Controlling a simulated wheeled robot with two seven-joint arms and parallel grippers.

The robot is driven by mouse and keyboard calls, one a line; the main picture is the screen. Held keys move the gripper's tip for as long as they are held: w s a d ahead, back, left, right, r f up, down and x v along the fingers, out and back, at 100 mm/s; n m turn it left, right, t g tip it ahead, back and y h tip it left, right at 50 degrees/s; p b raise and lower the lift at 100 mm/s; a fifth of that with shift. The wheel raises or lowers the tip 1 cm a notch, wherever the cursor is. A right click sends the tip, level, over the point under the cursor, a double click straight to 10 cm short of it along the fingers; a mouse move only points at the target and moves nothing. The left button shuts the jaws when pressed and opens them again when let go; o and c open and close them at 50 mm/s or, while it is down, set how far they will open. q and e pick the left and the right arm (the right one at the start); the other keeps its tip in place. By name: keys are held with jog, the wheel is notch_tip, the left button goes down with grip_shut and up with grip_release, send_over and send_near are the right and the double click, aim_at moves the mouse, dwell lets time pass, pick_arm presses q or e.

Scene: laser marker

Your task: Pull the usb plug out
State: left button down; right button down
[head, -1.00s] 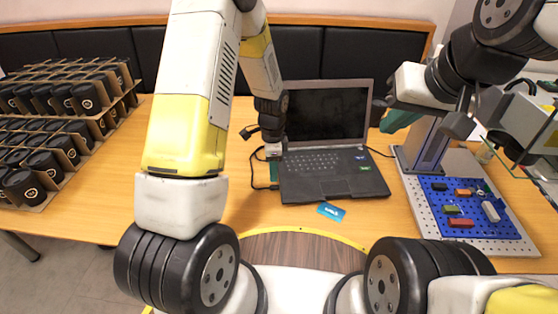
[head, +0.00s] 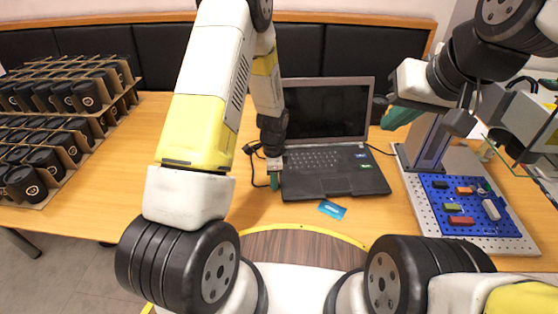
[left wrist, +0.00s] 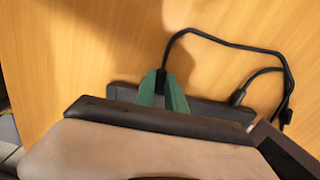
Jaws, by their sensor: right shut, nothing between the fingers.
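The black laptop (head: 325,180) stands open on the wooden table. My left gripper (head: 274,181) is at the laptop's left edge with its green fingertips pointing down. In the left wrist view its two green fingers (left wrist: 163,90) stand close together on either side of a black usb plug (left wrist: 161,77), whose cable comes out between them. Whether the fingers press on the plug cannot be told. A second black plug (left wrist: 238,97) sits beside it at the laptop's edge. My right gripper (head: 401,116) is shut and empty, raised right of the laptop, away from the plug.
A blue card (head: 332,209) lies in front of the laptop. A perforated board with a blue mat (head: 470,229) and small colored blocks is at the right, by the marker machine's column (head: 428,145). Cartons of black cups (head: 45,163) fill the far left.

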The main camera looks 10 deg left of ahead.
pick_arm(q)
jog(key=shift+s+a, duration=0.25)
jog(key=shift+a, duration=1.05)
jog(key=c, duration=1.4)
grip_release()
jog(key=shift+r, duration=3.9)
